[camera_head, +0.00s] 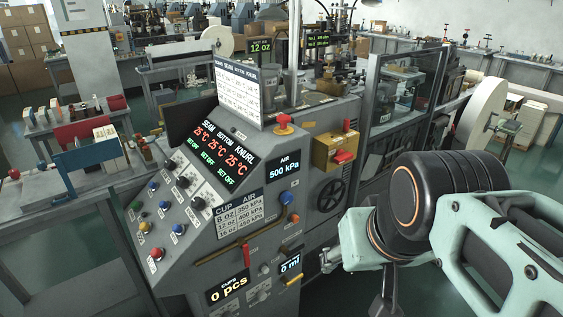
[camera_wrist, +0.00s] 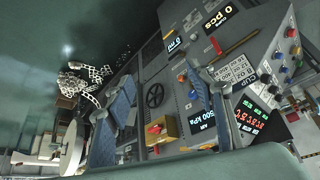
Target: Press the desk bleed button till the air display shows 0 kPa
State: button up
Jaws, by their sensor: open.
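The air display (camera_head: 284,167) on the machine's front panel reads 500 kPa; it also shows, turned, in the wrist view (camera_wrist: 204,120). The sloped desk panel holds several push buttons, among them a red one (camera_head: 157,254), a yellow one (camera_head: 145,227) and blue ones. A blue button (camera_head: 286,198) and an orange one (camera_head: 294,218) sit below the air display. The small labels are too blurred to tell which button is the bleed. My gripper (camera_wrist: 160,74) is open and empty, its two fingers pointing toward the panel, apart from it.
A red lever (camera_head: 246,253) and black knobs stick out of the panel. A yellow box with a red handle (camera_head: 343,157) and a black handwheel (camera_head: 329,195) stand on the machine's right side. A sign board (camera_head: 238,91) rises on top. Floor right of the machine is partly free.

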grip_shut()
dwell(1.4)
